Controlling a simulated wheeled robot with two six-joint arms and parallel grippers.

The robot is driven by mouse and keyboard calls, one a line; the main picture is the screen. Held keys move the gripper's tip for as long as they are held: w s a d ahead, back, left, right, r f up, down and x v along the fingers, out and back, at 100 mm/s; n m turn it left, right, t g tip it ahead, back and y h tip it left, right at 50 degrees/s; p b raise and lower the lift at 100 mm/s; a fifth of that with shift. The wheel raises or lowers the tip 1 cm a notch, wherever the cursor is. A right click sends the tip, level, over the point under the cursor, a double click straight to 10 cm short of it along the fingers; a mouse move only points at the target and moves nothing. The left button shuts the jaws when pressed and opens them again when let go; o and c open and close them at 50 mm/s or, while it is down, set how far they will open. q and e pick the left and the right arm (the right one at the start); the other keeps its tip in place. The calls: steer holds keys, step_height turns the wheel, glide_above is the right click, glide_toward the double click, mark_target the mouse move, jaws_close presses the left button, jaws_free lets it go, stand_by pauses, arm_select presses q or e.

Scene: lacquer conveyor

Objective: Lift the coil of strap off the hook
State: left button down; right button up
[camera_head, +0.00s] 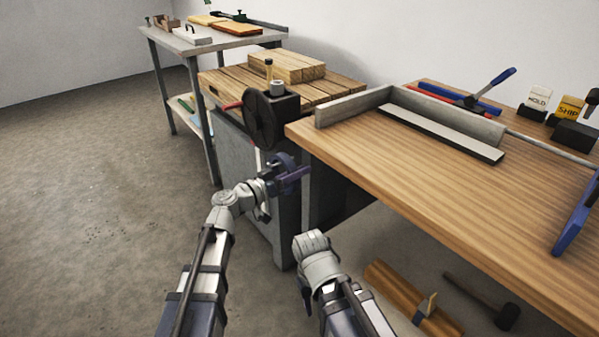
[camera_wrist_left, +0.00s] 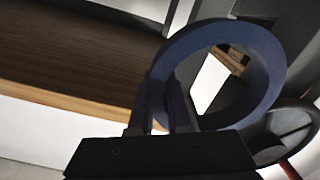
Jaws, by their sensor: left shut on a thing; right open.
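The coil of strap (camera_wrist_left: 268,62) is a dark blue ring, large in the left wrist view. In the head view the coil (camera_head: 279,161) is small, just below the dark round wheel. My left gripper (camera_head: 292,177) is shut on the coil's rim; its two fingers (camera_wrist_left: 160,115) straddle the band at the ring's lower left. I cannot make out the hook, or whether the coil touches it. My right gripper (camera_head: 314,250) is empty, lower and nearer, in front of the bench; its fingertips are hard to make out.
The wooden bench (camera_head: 400,165) stands close on the right. The dark wheel (camera_head: 262,119) and the grey cabinet (camera_head: 247,175) are right beside the coil. Wooden bars (camera_head: 410,300) and a mallet (camera_head: 490,305) lie low at the right. Open floor (camera_head: 90,200) is on the left.

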arm_select(q)
steer(key=shift+r, duration=0.25)
steer(key=shift+r+p, duration=0.8)
steer(key=shift+p, duration=0.3)
steer(key=shift+r, duration=0.1)
steer(key=v, duration=1.1)
stand_by(1.2)
stand_by(0.3)
step_height(320, 180, up, 38)
steer(key=p, duration=3.7)
steer(key=shift+p, duration=0.35)
